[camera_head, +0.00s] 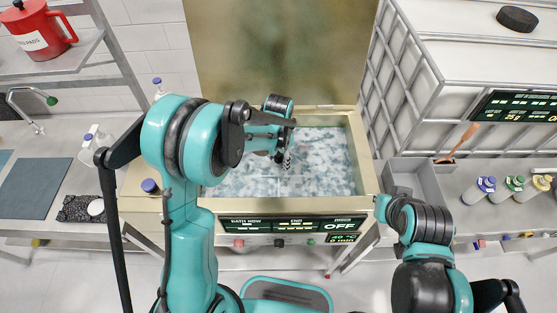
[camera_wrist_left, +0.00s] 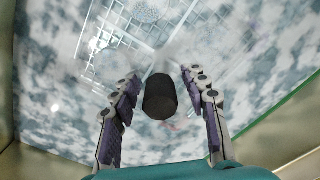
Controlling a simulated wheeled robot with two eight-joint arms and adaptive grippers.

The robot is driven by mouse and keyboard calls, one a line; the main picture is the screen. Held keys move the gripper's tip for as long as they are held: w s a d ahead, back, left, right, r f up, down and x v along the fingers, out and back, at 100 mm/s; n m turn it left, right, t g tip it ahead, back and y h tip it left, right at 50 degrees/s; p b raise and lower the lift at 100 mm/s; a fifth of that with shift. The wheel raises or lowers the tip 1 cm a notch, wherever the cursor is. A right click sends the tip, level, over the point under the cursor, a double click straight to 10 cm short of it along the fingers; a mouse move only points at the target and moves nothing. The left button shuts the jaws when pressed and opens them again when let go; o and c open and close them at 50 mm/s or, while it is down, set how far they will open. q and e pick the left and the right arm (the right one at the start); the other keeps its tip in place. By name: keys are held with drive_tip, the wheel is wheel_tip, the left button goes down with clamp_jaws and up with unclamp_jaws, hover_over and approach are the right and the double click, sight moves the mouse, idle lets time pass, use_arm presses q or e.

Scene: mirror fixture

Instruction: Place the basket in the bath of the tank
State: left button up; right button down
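The tank (camera_head: 365,165) stands in the middle of the head view with its lid up. Its bath is full of cloudy white and blue-grey liquid. In the left wrist view a pale wire basket (camera_wrist_left: 118,42) shows below, its mesh partly veiled by the mottled liquid; its exact depth is unclear. A dark cylinder (camera_wrist_left: 160,97), apparently the basket's handle grip, sits between the fingers. My left gripper (camera_wrist_left: 160,76) is open, with a gap on each side of the cylinder. In the head view my left gripper (camera_head: 285,160) hangs over the bath. My right gripper is not visible.
A grey tray (camera_head: 415,180) and several bottles (camera_head: 478,190) stand right of the tank. A large white gridded container (camera_head: 450,70) rises behind them. A sink and a dark mat (camera_head: 35,185) lie left.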

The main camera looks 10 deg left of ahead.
use_arm(q)
drive_tip(key=shift+r, duration=0.1)
drive_tip(key=shift+r, duration=0.3)
wheel_tip(320, 180, up, 11)
drive_tip(key=p, duration=0.3)
drive_tip(key=shift+r, duration=0.15)
drive_tip(key=s+a+r+n+t, duration=0.3)
drive_tip(key=s, duration=0.5)
drive_tip(key=s+a+r+n+t, duration=0.3)
drive_tip(key=s+a+r+t, duration=0.1)
drive_tip(key=s, duration=0.5)
drive_tip(key=shift+s+r+n, duration=0.3)
drive_tip(key=shift+n, duration=0.1)
wheel_tip(320, 180, down, 9)
drive_tip(key=b, duration=0.9)
